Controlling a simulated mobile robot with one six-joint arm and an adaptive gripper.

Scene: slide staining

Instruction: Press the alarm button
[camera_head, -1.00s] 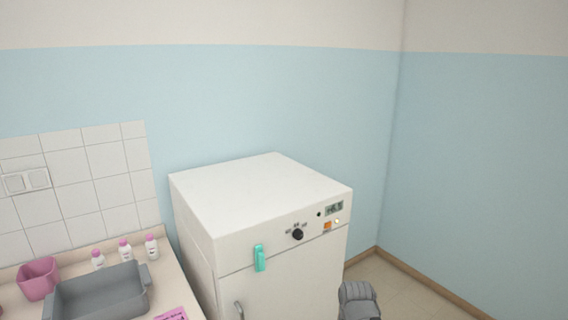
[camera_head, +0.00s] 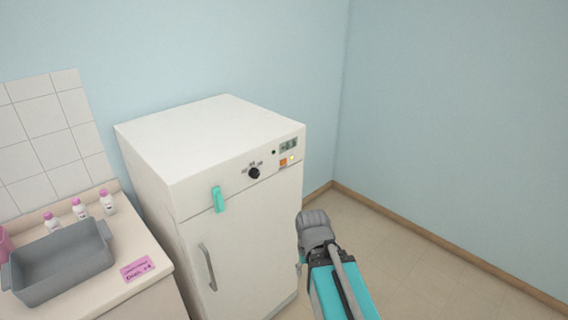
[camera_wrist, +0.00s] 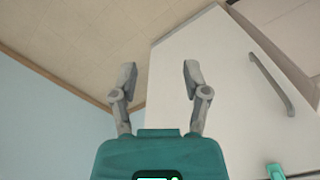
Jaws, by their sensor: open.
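The white cabinet's front panel carries a small orange square button (camera_head: 283,162), at the upper right below a small display (camera_head: 288,145). A small yellow light (camera_head: 292,158) glows beside it. I see no label naming the alarm button. In the wrist view my gripper (camera_wrist: 160,78) is open and empty, its two grey fingers apart. The cabinet door lies behind and to the right of them; the orange button does not show there.
The white cabinet (camera_head: 235,250) has a black knob (camera_head: 254,173), a teal latch (camera_head: 218,199) and a grey door handle (camera_head: 208,267). Left is a counter with a grey tray (camera_head: 62,265), pink-capped bottles (camera_head: 80,209) and a pink label (camera_head: 137,269). Floor right is clear.

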